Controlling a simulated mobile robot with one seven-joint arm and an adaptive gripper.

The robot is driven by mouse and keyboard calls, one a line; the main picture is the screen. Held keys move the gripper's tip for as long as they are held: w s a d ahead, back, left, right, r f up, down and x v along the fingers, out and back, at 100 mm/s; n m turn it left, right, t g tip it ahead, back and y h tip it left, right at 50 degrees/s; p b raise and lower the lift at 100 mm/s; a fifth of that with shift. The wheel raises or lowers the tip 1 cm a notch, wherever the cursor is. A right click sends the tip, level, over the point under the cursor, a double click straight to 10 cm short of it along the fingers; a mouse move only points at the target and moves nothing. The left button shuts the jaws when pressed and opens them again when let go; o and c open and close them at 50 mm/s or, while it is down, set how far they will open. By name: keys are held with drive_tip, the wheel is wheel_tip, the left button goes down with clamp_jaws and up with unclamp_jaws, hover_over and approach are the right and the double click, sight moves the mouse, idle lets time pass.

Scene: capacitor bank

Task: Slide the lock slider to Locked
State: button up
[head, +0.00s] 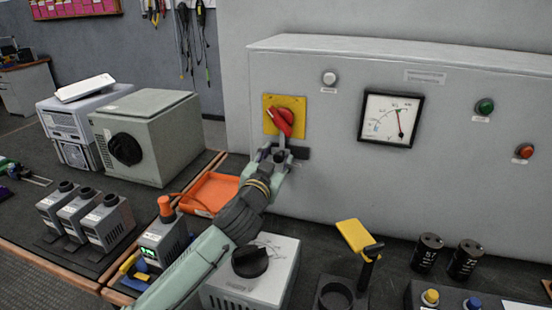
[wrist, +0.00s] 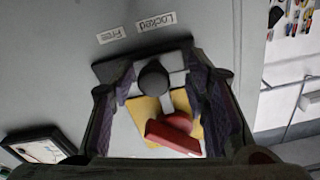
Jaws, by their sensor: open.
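The lock slider's round dark knob (wrist: 153,78) stands in front of a dark plate (wrist: 110,69) on the grey cabinet. The labels Free (wrist: 111,35) and Locked (wrist: 156,22) sit beside the plate in the wrist view. I cannot tell for sure which label the knob lines up with. My gripper (wrist: 160,88) is open, with one finger on each side of the knob; contact is unclear. In the head view my gripper (head: 273,158) is at the slider and covers part of the plate (head: 303,153). A pale bar shows behind the knob.
A red rotary handle (head: 284,121) on a yellow plate (head: 271,103) is right above the slider, close to my fingers. A dial meter (head: 390,119) is to the right. An orange tray (head: 212,193) and a grey box with a black knob (head: 262,281) lie below my arm.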

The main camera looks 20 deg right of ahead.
drive_tip(key=v, duration=1.2)
